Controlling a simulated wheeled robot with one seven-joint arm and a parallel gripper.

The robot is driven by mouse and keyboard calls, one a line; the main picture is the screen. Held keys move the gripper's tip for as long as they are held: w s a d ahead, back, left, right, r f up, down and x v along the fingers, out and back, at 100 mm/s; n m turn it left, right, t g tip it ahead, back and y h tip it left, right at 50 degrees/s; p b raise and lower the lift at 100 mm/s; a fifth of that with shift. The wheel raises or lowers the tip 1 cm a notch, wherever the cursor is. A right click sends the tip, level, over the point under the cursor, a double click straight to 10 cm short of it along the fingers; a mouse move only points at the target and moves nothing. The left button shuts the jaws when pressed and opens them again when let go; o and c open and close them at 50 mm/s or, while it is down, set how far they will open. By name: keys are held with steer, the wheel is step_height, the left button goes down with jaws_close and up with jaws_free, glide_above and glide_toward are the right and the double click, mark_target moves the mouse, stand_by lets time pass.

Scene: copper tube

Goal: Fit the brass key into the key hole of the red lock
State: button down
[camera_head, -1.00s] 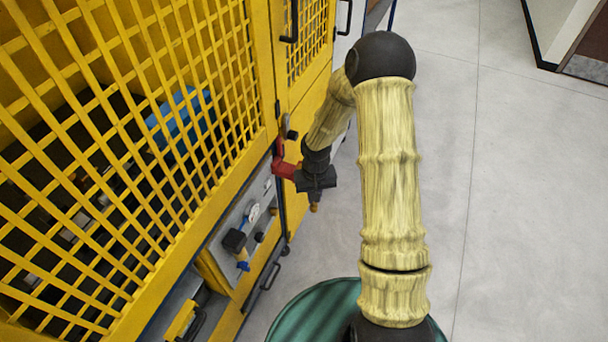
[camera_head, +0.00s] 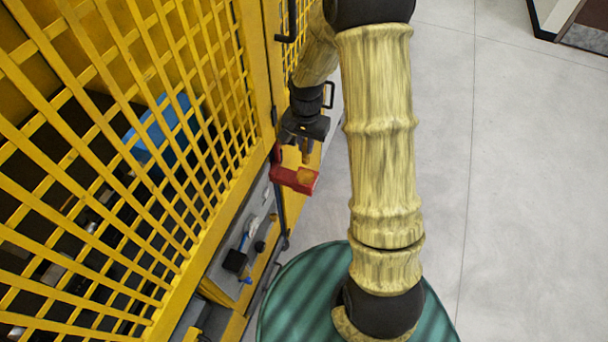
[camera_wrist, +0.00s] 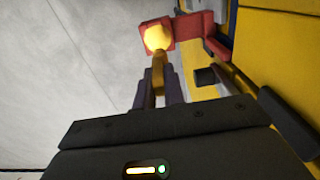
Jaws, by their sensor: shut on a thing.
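The red lock (camera_head: 290,180) sticks out from the yellow cabinet's edge in the head view. In the wrist view the red lock (camera_wrist: 195,30) is at the top, a block with a red arm to its right. My gripper (camera_head: 304,155) is just above the lock in the head view. In the wrist view my gripper (camera_wrist: 158,92) is shut on the brass key (camera_wrist: 158,70). The key points toward the lock, and a bright yellow round patch overlaps the lock's face at its far end. I cannot tell whether the key touches or enters the key hole, which is hidden.
The yellow mesh cabinet (camera_head: 150,255) fills the left, with a black door handle (camera_head: 289,20) near my arm. A panel with a black knob (camera_head: 235,261) lies below the lock. Open grey floor (camera_head: 530,190) is on the right.

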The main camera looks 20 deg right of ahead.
mark_target(305, 153)
steer(key=shift+s+a, duration=0.1)
steer(key=shift+s, duration=0.25)
steer(key=shift+s+a+f, duration=0.1)
steer(key=shift+s+f, duration=0.1)
steer(key=shift+s, duration=0.05)
steer(key=shift+w+f+p, duration=0.2)
steer(key=shift+f+p, duration=0.25)
steer(key=shift+f, duration=2.25)
steer(key=shift+f+p, duration=0.35)
steer(key=shift+f, duration=1.75)
steer(key=shift+f, duration=0.1)
steer(key=c, duration=1.5)
jaws_free()
